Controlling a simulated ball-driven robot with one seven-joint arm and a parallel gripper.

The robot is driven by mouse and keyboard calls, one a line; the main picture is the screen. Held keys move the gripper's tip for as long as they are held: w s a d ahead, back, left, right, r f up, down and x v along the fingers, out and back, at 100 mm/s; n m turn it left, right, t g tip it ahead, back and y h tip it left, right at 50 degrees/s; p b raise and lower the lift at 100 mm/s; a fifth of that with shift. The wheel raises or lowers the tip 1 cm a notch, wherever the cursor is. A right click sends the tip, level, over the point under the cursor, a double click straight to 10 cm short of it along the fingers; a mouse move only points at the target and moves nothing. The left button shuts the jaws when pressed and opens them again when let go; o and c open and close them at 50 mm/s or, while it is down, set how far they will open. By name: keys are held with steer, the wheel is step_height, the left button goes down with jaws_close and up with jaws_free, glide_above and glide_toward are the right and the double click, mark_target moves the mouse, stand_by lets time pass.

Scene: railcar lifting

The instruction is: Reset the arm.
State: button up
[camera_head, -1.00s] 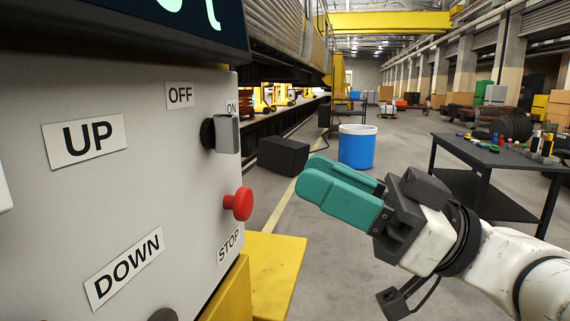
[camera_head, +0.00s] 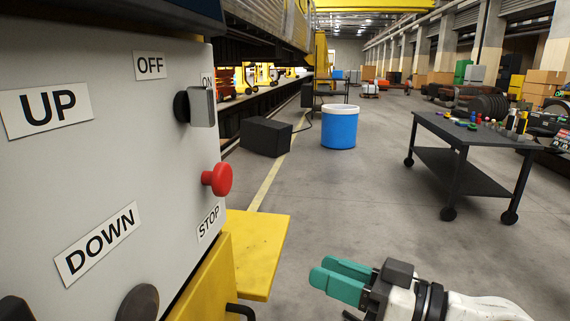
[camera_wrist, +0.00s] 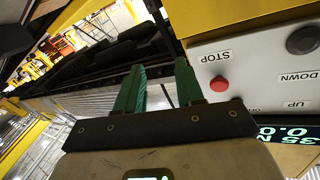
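My gripper (camera_head: 325,272), with teal fingers, is low in the head view, right of the yellow ledge. In the wrist view its two fingers (camera_wrist: 160,68) stand apart with nothing between them, so it is open and empty. The grey control box (camera_head: 120,140) fills the left of the head view, with UP, DOWN, OFF, ON and STOP labels. Its red stop button (camera_head: 218,179) and grey switch (camera_head: 200,107) are clear of my gripper. The wrist view shows the red button (camera_wrist: 219,84) and the box (camera_wrist: 262,82) at the right, upside down.
A yellow ledge (camera_head: 258,250) juts out below the box. A black box (camera_head: 265,136) and a blue bin (camera_head: 340,128) stand on the floor beyond. A dark wheeled table (camera_head: 470,135) with small items stands at the right. The floor between is free.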

steer(key=s+d+f+m+g+h, duration=0.15)
steer(key=s+d+f+h, duration=0.25)
steer(key=f, duration=0.6)
steer(key=s+d+f+m+g+h, duration=0.1)
steer(key=s+d+f+m+h, duration=0.3)
steer(key=f, duration=0.6)
steer(key=s+d+f+m+g+h, duration=0.1)
steer(key=s+d+f+g+h, duration=0.3)
steer(key=f, duration=0.6)
steer(key=s+d+f+m+g+h, duration=0.15)
steer(key=s+d+f, duration=0.25)
steer(key=s, duration=0.4)
steer(key=s+d+f+m+g+h, duration=0.1)
steer(key=s+d+f+h, duration=0.2)
steer(key=s, duration=0.6)
step_height(320, 180, up, 18)
steer(key=p, duration=1.8)
steer(key=shift+d+f+y, duration=0.2)
steer(key=shift+d+y, duration=0.05)
steer(key=shift+y, duration=0.2)
steer(key=shift+w, duration=0.1)
